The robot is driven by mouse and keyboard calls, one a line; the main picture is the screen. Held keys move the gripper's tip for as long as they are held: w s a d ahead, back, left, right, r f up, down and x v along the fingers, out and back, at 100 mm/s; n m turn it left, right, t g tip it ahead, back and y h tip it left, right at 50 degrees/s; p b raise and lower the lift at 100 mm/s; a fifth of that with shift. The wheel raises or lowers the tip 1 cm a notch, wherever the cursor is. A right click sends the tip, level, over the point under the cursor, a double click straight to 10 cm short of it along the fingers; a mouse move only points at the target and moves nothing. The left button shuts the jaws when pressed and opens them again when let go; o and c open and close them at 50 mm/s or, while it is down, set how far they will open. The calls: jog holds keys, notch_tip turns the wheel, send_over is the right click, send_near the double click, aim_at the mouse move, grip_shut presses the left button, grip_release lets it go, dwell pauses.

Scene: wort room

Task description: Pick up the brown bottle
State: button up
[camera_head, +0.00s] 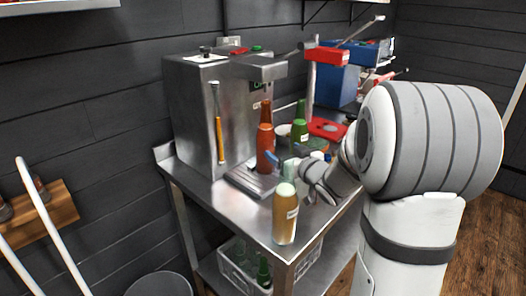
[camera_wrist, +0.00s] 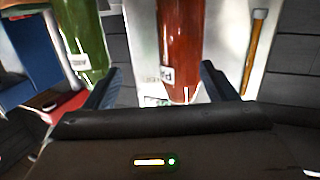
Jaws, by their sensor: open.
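Two bottles could be called brown. A red-brown bottle (camera_head: 265,149) stands upright on the steel table by the filling machine. An amber-brown bottle (camera_head: 285,218) with a pale top stands at the table's front corner. My gripper (camera_head: 284,155) is just right of the red-brown bottle, behind the amber one. In the wrist view the red-brown bottle (camera_wrist: 180,45) appears between the open fingers of my gripper (camera_wrist: 161,70), with a white label low on it. The bottle's top is out of that view, and contact cannot be told.
A green bottle (camera_head: 300,127) stands close behind my gripper; it also shows left of the fingers in the wrist view (camera_wrist: 83,40). The steel machine (camera_head: 190,115) stands at the left. A blue box (camera_head: 337,84) is at the back. A crate (camera_head: 236,272) with green bottles sits below.

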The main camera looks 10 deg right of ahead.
aim_at(262, 142)
jog(key=shift+w+a+r+n+y, duration=0.15)
jog(key=shift+a+n+y, duration=0.45)
jog(key=shift+a+y, duration=0.4)
jog(key=shift+w+a+y, duration=0.1)
jog(key=shift+a+y, duration=0.15)
jog(key=shift+y, duration=0.05)
jog(key=x, duration=0.7)
jog(key=shift+w, duration=0.25)
jog(key=shift+c, duration=0.6)
jog(key=c, duration=1.5)
